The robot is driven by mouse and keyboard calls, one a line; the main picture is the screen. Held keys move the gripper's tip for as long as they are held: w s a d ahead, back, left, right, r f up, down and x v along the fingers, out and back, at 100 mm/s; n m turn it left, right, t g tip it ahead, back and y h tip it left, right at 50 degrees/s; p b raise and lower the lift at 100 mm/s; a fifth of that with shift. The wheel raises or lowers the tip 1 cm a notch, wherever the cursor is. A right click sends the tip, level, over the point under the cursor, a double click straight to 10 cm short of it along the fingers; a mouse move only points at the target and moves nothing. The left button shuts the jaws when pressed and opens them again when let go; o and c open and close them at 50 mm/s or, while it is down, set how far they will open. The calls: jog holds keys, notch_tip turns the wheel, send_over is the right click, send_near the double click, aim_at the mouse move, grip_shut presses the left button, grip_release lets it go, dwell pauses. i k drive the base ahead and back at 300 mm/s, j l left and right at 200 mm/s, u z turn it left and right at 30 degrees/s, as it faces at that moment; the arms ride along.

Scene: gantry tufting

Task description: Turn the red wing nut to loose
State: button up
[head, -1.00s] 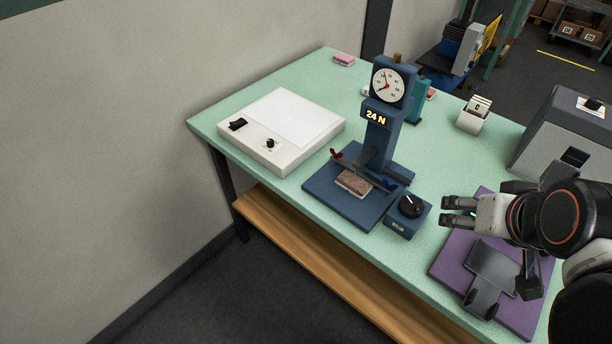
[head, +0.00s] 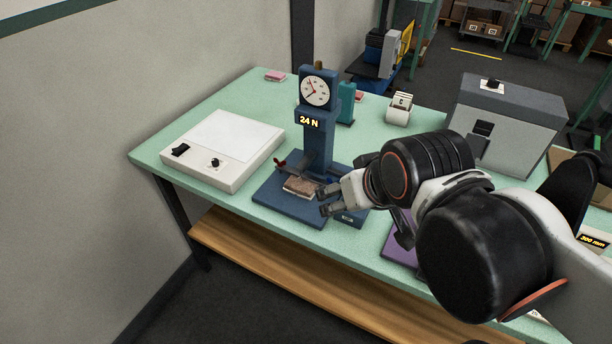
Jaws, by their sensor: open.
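The red wing nut (head: 281,163) is small and sits at the left end of the clamp bar on the blue test stand (head: 317,140). A blue wing nut (head: 328,180) is at the bar's right end, close to my gripper. A brown tufted sample (head: 299,187) lies under the bar on the stand's base. My gripper (head: 323,201) is open and empty at the right front of the stand, to the right of the red wing nut and apart from it. Its fingers point left and hide part of the stand's right side.
The stand's dial and a "24 N" display (head: 309,122) face me. A white light box (head: 221,150) stands left of it. My arm covers most of the knob box (head: 348,218) and purple mat (head: 402,251). A grey machine (head: 502,125) stands at the back right.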

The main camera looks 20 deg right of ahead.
aim_at(283, 163)
jog(key=i+j+u, duration=0.75)
jog(key=k+l, duration=0.1)
jog(key=l, duration=0.1)
